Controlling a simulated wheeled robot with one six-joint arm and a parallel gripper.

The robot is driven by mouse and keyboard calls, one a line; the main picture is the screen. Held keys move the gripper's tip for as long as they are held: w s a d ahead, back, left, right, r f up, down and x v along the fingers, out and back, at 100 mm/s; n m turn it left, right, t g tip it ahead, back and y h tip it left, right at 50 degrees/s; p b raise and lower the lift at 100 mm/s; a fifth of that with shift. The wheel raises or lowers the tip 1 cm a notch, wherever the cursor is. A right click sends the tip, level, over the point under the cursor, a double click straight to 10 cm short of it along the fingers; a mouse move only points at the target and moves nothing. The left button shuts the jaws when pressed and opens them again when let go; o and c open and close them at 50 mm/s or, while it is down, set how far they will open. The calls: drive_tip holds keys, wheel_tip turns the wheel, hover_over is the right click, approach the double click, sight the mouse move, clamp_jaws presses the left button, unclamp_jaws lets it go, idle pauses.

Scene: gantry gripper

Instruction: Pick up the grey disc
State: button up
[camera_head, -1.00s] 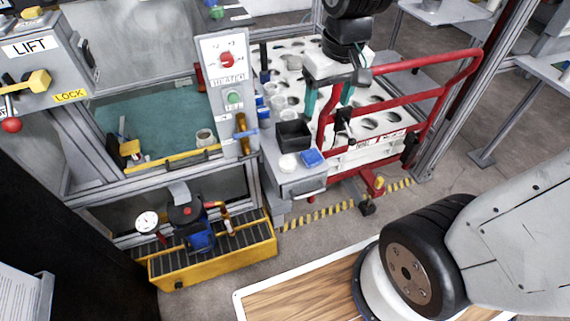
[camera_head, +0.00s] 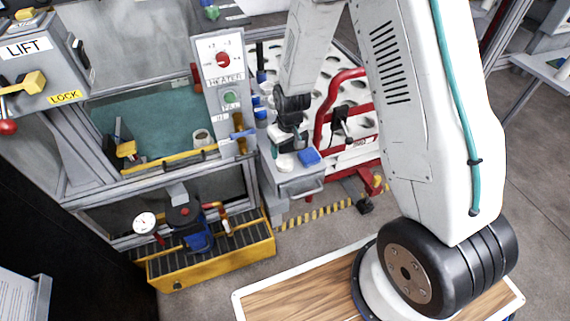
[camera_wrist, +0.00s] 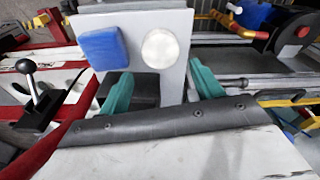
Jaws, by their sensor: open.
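The pale grey disc (camera_head: 285,162) lies on the small grey side table (camera_head: 298,184), left of a blue block (camera_head: 309,157). In the wrist view the disc (camera_wrist: 160,48) shows whole, right of the blue block (camera_wrist: 102,48), beyond the fingertips. My gripper (camera_head: 290,147) is over the table just behind the disc in the head view. Its two teal fingers are apart in the wrist view, with the gap (camera_wrist: 160,85) empty. I cannot tell the exact height above the table.
A black bin (camera_wrist: 143,90) shows between the fingers; my arm mostly hides it in the head view. A red-railed cart (camera_head: 347,95) stands right of the table. The heater panel (camera_head: 222,85) rises on the left. A black lever (camera_wrist: 30,80) sits by the red rail.

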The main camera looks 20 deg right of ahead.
sight(285, 161)
wheel_tip(285, 161, down, 6)
drive_tip(key=shift+w+a+f, duration=0.1)
drive_tip(key=shift+w, duration=0.05)
drive_tip(key=c, duration=0.7)
